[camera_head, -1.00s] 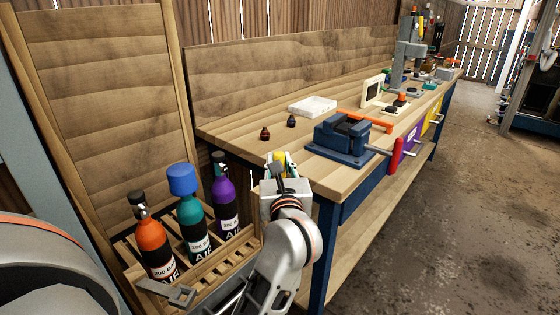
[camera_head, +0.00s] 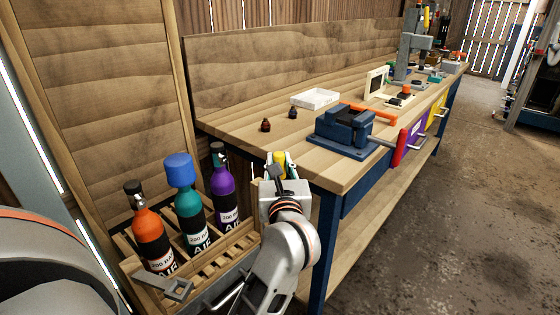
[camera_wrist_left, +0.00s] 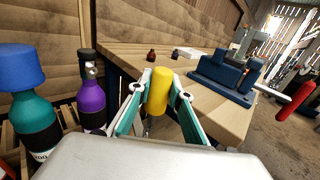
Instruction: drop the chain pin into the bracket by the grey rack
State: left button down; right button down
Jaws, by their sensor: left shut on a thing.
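My left gripper (camera_head: 281,165) is shut on the yellow handle of a pin, taken to be the chain pin (camera_wrist_left: 160,90). The handle stands roughly upright between the teal fingers in the left wrist view, with a thin metal shank partly visible below it. The gripper is beside the near left corner of the workbench and to the right of the bottles. A small grey bracket (camera_head: 178,289) with an opening sticks out at the near left end of the bottle rack (camera_head: 238,243). It is well to the left of and below the gripper. My right gripper is not visible.
Orange, teal and purple bottles (camera_head: 224,190) stand in the rack; the teal one has a tall blue cap (camera_head: 179,169). The workbench (camera_head: 240,127) carries a blue vise (camera_head: 345,132), a white tray (camera_head: 315,98) and two small dark items. The floor to the right is open.

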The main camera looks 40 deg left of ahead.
pick_arm(q)
jog(key=shift+f, duration=0.3)
jog(key=shift+f, duration=0.15)
jog(key=shift+f+b, duration=0.2)
jog(key=shift+b, duration=0.1)
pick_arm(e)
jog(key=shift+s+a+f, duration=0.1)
pick_arm(q)
jog(key=shift+f, duration=0.25)
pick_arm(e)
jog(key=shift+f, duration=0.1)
pick_arm(q)
jog(key=shift+f+b, duration=0.2)
jog(key=shift+b, duration=0.1)
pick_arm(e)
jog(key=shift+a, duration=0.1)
pick_arm(q)
jog(key=shift+f, duration=0.35)
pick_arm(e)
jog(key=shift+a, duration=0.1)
pick_arm(q)
jog(key=shift+f+b, duration=0.35)
jog(key=shift+f, duration=0.2)
